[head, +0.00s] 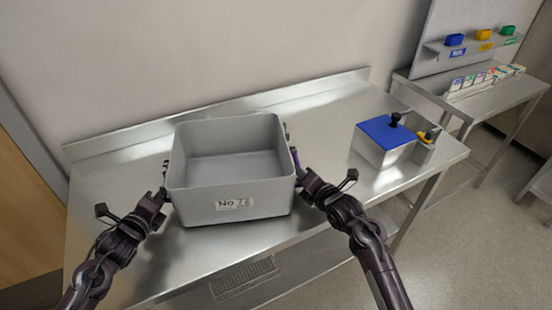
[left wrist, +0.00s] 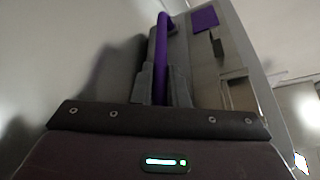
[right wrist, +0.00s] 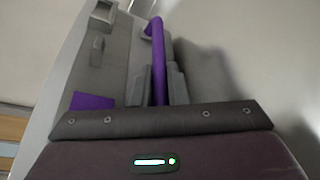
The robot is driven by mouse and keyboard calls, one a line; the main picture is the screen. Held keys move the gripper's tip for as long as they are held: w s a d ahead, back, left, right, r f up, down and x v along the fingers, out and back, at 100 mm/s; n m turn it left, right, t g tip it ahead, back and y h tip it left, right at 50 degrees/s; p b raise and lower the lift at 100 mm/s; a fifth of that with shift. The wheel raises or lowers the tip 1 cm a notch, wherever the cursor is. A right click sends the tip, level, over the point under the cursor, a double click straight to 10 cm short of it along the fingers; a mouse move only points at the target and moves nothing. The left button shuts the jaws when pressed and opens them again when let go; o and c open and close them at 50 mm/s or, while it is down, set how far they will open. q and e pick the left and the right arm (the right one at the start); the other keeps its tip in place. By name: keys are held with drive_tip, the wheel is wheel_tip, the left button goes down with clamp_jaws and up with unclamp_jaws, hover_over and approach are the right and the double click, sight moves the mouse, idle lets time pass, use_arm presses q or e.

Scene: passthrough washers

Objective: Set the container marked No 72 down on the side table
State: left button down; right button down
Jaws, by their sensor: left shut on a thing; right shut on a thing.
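The grey open container marked No 72 (head: 232,190) is in the middle of the head view, upright and empty, over the steel table. I cannot tell whether its base touches the table. My left gripper (head: 165,190) is at its left side, shut on a purple handle (left wrist: 161,60) that shows in the left wrist view. My right gripper (head: 300,178) is at its right side, shut on the other purple handle (right wrist: 158,60), seen in the right wrist view. Which surface is the side table is not labelled; a second steel table (head: 484,108) stands at the right.
The steel table (head: 330,120) under the container has a raised back edge. A steel box with a blue lid (head: 387,131) and black knob stands on its right part. The second table holds a row of small boxes (head: 485,80) below a shelf (head: 470,47) with coloured bins.

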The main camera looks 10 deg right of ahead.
use_arm(q)
drive_tip(key=shift+w+a+f+b, duration=0.1)
drive_tip(key=shift+a+f+b, duration=0.05)
drive_tip(key=shift+f+b, duration=0.2)
use_arm(e)
drive_tip(key=shift+d+f, duration=0.15)
drive_tip(key=shift+f, duration=0.15)
use_arm(q)
drive_tip(key=c, duration=1.8)
unclamp_jaws()
drive_tip(key=shift+f, duration=0.1)
use_arm(e)
drive_tip(key=c, duration=1.8)
unclamp_jaws()
drive_tip(key=shift+f, duration=0.15)
use_arm(q)
drive_tip(key=o, duration=0.4)
drive_tip(key=shift+s, duration=0.2)
drive_tip(key=shift+c, duration=0.2)
use_arm(e)
drive_tip(key=o, duration=0.4)
drive_tip(key=shift+s, duration=0.1)
drive_tip(key=shift+c, duration=0.2)
use_arm(q)
drive_tip(key=v, duration=1.2)
use_arm(e)
drive_tip(key=shift+s, duration=0.1)
drive_tip(key=v, duration=1.1)
drive_tip(key=shift+s, duration=0.35)
